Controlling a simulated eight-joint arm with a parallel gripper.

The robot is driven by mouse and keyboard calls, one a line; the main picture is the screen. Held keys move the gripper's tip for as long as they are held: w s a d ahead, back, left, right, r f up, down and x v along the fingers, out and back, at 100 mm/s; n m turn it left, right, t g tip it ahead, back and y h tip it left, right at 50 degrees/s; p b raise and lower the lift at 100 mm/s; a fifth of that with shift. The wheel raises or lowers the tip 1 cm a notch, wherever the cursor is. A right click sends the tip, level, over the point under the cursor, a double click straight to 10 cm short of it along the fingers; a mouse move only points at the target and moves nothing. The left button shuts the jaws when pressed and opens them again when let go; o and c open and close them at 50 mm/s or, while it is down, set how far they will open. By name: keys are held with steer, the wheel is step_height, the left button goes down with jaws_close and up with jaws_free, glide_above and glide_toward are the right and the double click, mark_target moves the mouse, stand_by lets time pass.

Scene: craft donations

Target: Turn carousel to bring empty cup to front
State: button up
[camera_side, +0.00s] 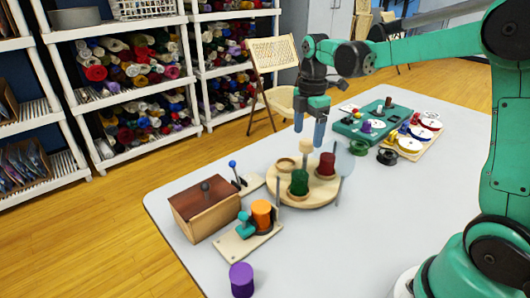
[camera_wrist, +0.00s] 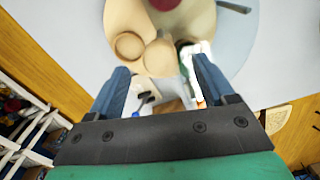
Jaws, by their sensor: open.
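The carousel (camera_side: 312,197) is a round wooden disc on the table, below my gripper. On it are an empty wooden cup (camera_side: 284,165) at its back left, a cup with a green spool (camera_side: 299,183) at its front, and a red spool (camera_side: 326,165) at its back right. My gripper (camera_side: 309,128) points down above the carousel, fingers apart, with nothing between them. In the wrist view the empty cup (camera_wrist: 118,43) lies beyond my gripper (camera_wrist: 160,66), left of a pale wooden central post (camera_wrist: 159,57). The red spool (camera_wrist: 164,4) is cut by the top edge.
A translucent panel (camera_side: 345,162) stands at the carousel's right. To the left are a wooden box (camera_side: 210,222), a stand with an orange spool (camera_side: 262,215), a blue-knobbed lever (camera_side: 233,168) and a purple spool (camera_side: 242,282). A green tray (camera_side: 350,132) lies behind. The front right table is clear.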

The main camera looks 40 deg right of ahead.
steer(key=shift+r, duration=1.65)
steer(key=shift+a, duration=0.1)
steer(key=s+a+f+m+t, duration=0.2)
steer(key=s+a+m+t, duration=0.5)
steer(key=m, duration=0.8)
steer(key=shift+s+a, duration=0.9)
steer(key=shift+a, duration=0.25)
steer(key=shift+f, duration=0.1)
